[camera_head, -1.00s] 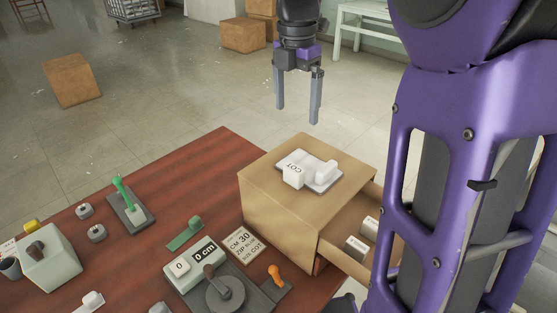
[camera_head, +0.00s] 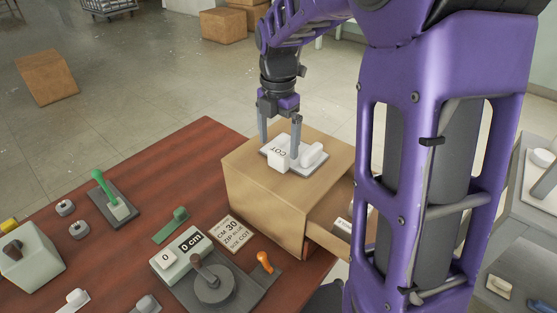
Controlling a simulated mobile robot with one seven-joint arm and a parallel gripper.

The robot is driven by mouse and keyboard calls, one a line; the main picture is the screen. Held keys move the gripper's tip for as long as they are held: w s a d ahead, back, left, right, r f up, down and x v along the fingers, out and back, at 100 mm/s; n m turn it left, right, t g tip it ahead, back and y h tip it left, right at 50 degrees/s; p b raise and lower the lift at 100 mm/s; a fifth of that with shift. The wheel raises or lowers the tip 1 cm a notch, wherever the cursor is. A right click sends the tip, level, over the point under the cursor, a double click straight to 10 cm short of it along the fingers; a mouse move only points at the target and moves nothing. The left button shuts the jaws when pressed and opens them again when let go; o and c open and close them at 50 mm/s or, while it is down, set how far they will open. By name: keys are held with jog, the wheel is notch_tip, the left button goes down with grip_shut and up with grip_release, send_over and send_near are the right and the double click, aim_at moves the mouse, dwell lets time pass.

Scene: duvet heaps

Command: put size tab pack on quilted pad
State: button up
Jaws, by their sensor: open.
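A white block marked "COT" (camera_head: 279,160), which looks like the size tab pack, is on a thin grey-edged pad (camera_head: 312,167) on top of a wooden drawer box. A rounded white piece (camera_head: 312,152) is beside it on the same pad. I cannot tell whether this pad is the quilted pad. My gripper (camera_head: 280,152) points down at the block, open, with one finger to its left and the other in front of its right part. I cannot tell whether the fingers touch it. The fingers partly hide the block and pad.
The wooden box (camera_head: 262,200) has an open drawer (camera_head: 328,236) at its right, holding a white pack (camera_head: 343,225), partly hidden by my arm. On the red-brown table are a crank device (camera_head: 212,278), a printed card (camera_head: 232,233), a green lever (camera_head: 105,188) and an orange knob (camera_head: 264,262).

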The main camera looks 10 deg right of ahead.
aim_at(279, 151)
jog(key=shift+s+f, duration=0.15)
jog(key=shift+f, duration=0.75)
jog(key=shift+s+f, duration=0.1)
jog(key=shift+f, duration=0.8)
